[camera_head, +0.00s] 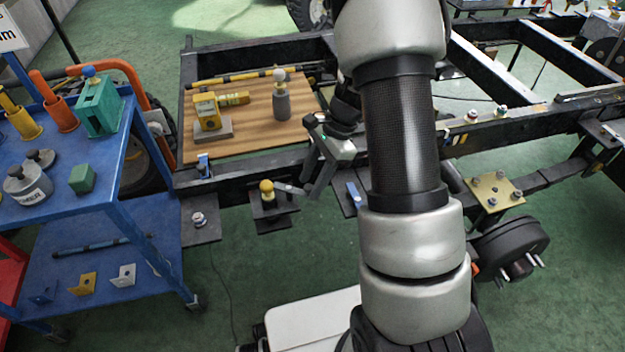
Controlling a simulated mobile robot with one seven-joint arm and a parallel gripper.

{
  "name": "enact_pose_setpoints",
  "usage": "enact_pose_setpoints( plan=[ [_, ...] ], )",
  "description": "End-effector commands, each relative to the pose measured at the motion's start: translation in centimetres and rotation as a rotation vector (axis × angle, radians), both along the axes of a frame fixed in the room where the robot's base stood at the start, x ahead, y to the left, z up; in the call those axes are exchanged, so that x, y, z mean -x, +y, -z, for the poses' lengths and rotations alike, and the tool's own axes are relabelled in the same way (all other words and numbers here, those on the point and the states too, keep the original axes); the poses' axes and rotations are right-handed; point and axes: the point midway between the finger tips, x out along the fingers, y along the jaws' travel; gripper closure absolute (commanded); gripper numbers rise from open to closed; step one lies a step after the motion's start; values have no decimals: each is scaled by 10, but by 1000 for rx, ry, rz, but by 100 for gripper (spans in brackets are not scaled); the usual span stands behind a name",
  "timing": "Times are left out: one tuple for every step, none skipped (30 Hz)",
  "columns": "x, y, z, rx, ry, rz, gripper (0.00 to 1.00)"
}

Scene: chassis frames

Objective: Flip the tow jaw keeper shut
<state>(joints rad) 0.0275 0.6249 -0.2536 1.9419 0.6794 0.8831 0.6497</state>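A small black jaw bracket (272,212) hangs off the near rail of the chassis frame. A yellow ball-topped piece (267,188) stands upright on it. A short grey bar (291,189), which looks like the keeper, reaches from beside the yellow piece to the right, toward my gripper; I cannot tell how far it is swung. My gripper (311,184) is just right of the bracket, pointing down, with its two fingers apart and nothing visible between them. Its fingertips are close to the bar's right end; whether they touch is unclear. My arm hides the area right of the gripper.
A wooden board (240,140) behind the rail carries a yellow clamp-like tool (208,113) and a grey cylinder (282,105). A blue cart (105,200) with several parts stands left. A blue clip (354,195) and a brass plate (494,190) sit along the frame to the right.

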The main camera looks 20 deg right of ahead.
Motion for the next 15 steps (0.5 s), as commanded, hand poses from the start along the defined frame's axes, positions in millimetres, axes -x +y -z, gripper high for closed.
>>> enact_pose_setpoints(
  plan=[
    [0, 0, 0, 0, 0, 0, 61],
    [0, 0, 0, 0, 0, 0, 61],
    [0, 0, 0, 0, 0, 0, 63],
    [0, 0, 0, 0, 0, 0, 68],
    [0, 0, 0, 0, 0, 0, 73],
    [0, 0, 0, 0, 0, 0, 80],
    [0, 0, 0, 0, 0, 0, 85],
    [0, 0, 0, 0, 0, 0, 90],
    [0, 0, 0, 0, 0, 0, 97],
    [0, 0, 0, 0, 0, 0, 100],
    [0, 0, 0, 0, 0, 0, 100],
    [0, 0, -1, 0, 0, 0, 100],
    [0, 0, -1, 0, 1, -1, 100],
    [0, 0, -1, 0, 0, -3, 100],
    [0, -1, -1, 0, 0, -7, 100]
  ],
)
